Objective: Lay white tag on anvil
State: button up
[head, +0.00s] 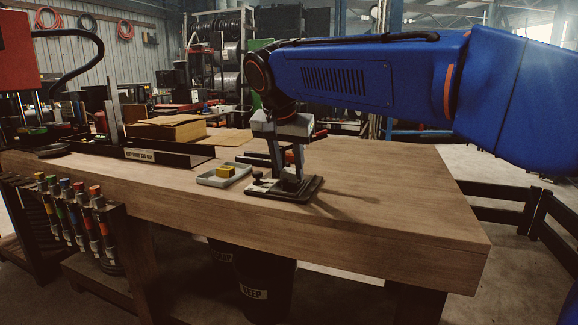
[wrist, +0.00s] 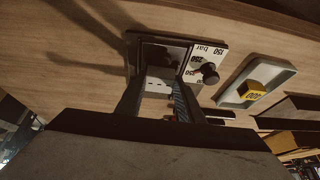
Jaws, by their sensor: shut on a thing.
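My gripper (head: 291,178) points down over a black plate fixture (head: 262,191) near the table's front edge. In the wrist view its two fingers (wrist: 161,88) close on a small white piece with dark marks, which looks like the white tag (wrist: 157,84). A dark block, perhaps the anvil (wrist: 164,52), lies just beyond the fingertips on the plate. I cannot tell whether the tag touches it. In the head view the fingers hide the tag.
A grey tray (head: 207,181) with a yellow block (head: 225,171) stands left of the plate. A black rail with a label (head: 140,155) and a cardboard box (head: 178,130) lie farther left. The table (head: 400,205) is clear to the right.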

aim_at(288, 182)
notch_tip(288, 182, down, 4)
jog(key=shift+s+a+r+g, duration=0.1)
jog(key=shift+g, duration=0.2)
jog(key=o, duration=1.1)
jog(key=shift+f, duration=0.2)
jog(key=shift+r, duration=0.1)
jog(key=shift+w+a+r, duration=0.2)
jog(key=shift+w+r, duration=0.1)
jog(key=shift+r, duration=0.3)
jog(key=shift+w+r, duration=0.15)
jog(key=shift+r, duration=0.55)
jog(key=shift+d+r, duration=0.15)
jog(key=shift+r, duration=2.6)
